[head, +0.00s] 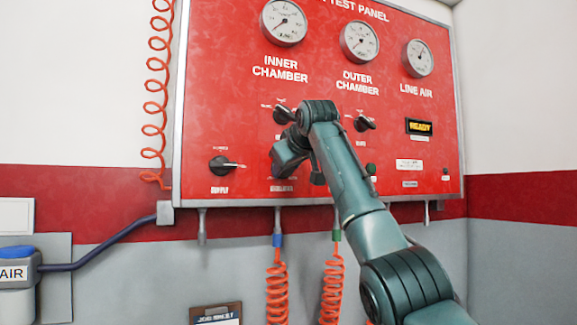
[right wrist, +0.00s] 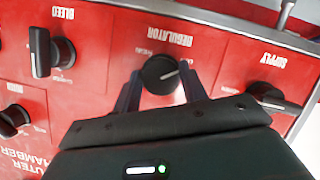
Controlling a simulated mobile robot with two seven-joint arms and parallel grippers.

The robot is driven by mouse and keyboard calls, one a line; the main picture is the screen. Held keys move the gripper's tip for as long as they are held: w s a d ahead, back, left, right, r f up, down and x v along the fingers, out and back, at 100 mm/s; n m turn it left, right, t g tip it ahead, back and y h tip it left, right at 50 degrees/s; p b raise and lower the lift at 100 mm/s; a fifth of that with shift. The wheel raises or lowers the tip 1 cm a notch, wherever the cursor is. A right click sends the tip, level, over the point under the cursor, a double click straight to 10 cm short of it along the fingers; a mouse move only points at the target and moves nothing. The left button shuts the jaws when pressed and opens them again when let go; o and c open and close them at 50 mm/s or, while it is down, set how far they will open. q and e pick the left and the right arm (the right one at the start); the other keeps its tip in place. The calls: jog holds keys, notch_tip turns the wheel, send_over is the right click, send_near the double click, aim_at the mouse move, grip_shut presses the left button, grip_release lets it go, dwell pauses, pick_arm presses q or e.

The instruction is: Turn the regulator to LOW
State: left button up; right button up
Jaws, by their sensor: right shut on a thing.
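The regulator (right wrist: 160,73) is a round black knob with a white pointer line, on the red test panel (head: 225,110). In the right wrist view, where the panel appears upside down, the pointer line aims right and slightly up. My right gripper (right wrist: 163,92) has its fingers on either side of the knob and is shut on it. In the head view my right gripper and arm cover the regulator at the panel's lower middle. The small markings around the knob are too blurred to read. My left gripper is not in view.
The supply knob (head: 222,165) is left of the regulator in the head view; the bleed knob (right wrist: 40,52) is on its other side. Chamber valve knobs (head: 365,123) sit above. Orange coiled hoses (head: 277,285) hang below the panel. Gauges (head: 284,22) line the top.

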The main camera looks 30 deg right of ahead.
jog(key=shift+n+h, duration=0.5)
jog(key=shift+n, duration=0.1)
dwell(0.3)
jog(key=o, duration=1)
pick_arm(q)
jog(key=b, duration=0.2)
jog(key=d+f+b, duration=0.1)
jog(key=b, duration=0.2)
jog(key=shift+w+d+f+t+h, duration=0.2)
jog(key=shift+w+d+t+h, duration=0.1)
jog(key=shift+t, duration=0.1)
pick_arm(e)
jog(key=v, duration=1.3)
jog(key=shift+s+a, duration=0.1)
